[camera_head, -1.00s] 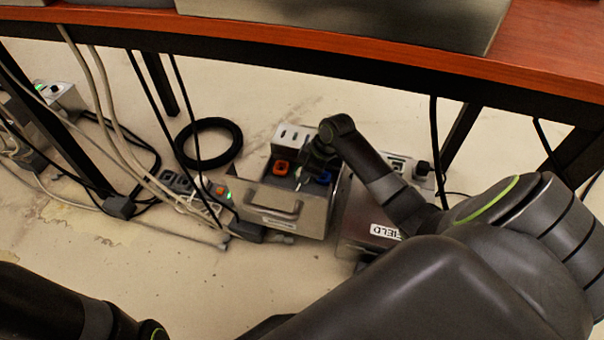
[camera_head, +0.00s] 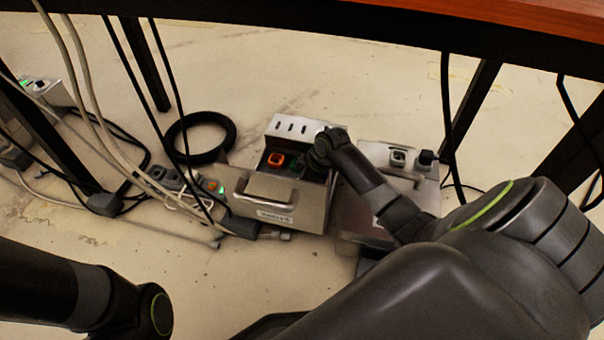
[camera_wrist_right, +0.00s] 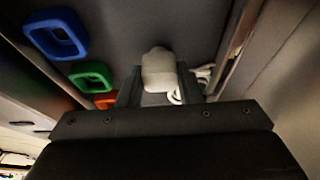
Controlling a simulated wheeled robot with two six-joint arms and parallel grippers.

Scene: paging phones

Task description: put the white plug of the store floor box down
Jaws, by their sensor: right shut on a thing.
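The white plug (camera_wrist_right: 158,70) is between the two fingers of my right gripper (camera_wrist_right: 158,88) in the right wrist view, with a piece of white cord beside it. The gripper is shut on it. In the head view my right gripper (camera_head: 318,160) is over the right part of the open metal store floor box (camera_head: 308,211); its fingers and the plug are hidden there. A blue socket frame (camera_wrist_right: 56,34), a green one (camera_wrist_right: 91,76) and an orange one (camera_wrist_right: 106,101) lie left of the plug. Whether the plug touches the box is unclear. My left gripper is out of view.
A second metal box (camera_head: 352,215) stands close to the right. A black cable coil (camera_head: 201,137) lies behind and left. A power strip (camera_head: 180,182) and several cables lie at left. The desk edge (camera_head: 400,38) crosses above.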

